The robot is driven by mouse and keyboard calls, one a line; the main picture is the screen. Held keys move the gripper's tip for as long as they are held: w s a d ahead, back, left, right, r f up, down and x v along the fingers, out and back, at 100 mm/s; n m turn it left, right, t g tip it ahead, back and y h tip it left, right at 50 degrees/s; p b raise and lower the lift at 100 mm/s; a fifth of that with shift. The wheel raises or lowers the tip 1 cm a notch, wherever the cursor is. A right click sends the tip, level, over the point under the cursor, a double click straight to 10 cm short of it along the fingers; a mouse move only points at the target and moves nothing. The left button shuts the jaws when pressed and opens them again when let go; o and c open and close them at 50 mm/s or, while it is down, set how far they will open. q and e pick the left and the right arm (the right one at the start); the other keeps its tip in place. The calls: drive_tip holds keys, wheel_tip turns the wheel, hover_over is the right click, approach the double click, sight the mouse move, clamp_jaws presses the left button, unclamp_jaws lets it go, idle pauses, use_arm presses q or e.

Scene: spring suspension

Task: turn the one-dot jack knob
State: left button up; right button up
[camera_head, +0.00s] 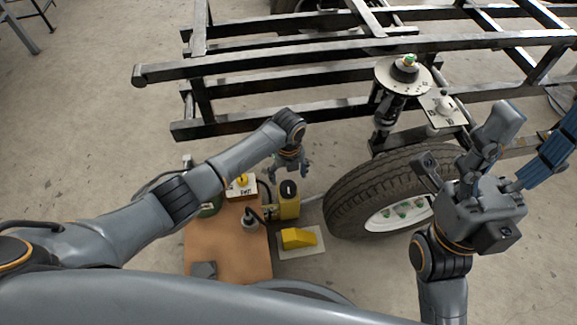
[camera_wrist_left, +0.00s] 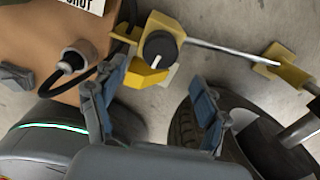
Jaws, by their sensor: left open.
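The yellow jack (camera_head: 289,207) stands beside the wooden table, left of the tyre. Its round black knob (camera_head: 289,188) with a white pointer line faces up. The knob (camera_wrist_left: 158,45) also shows in the left wrist view, on the jack's yellow body (camera_wrist_left: 168,24). No dot mark can be made out. My left gripper (camera_head: 291,170) is above and behind the knob in the head view, apart from it. Its fingers (camera_wrist_left: 156,78) are spread and empty in the wrist view, with the knob beyond them. My right gripper (camera_head: 465,145) is spread and empty above the wheel.
The tyre (camera_head: 347,203) stands close right of the jack. A yellow wedge (camera_head: 298,238) lies in front of the jack. The wooden table (camera_head: 222,247) holds a grey cabled fitting (camera_head: 250,221) and a box with a yellow button (camera_head: 241,181). A black frame (camera_head: 270,118) spans the back.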

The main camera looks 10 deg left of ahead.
sight(289, 187)
use_arm(q)
drive_tip(key=shift+r, duration=2.2)
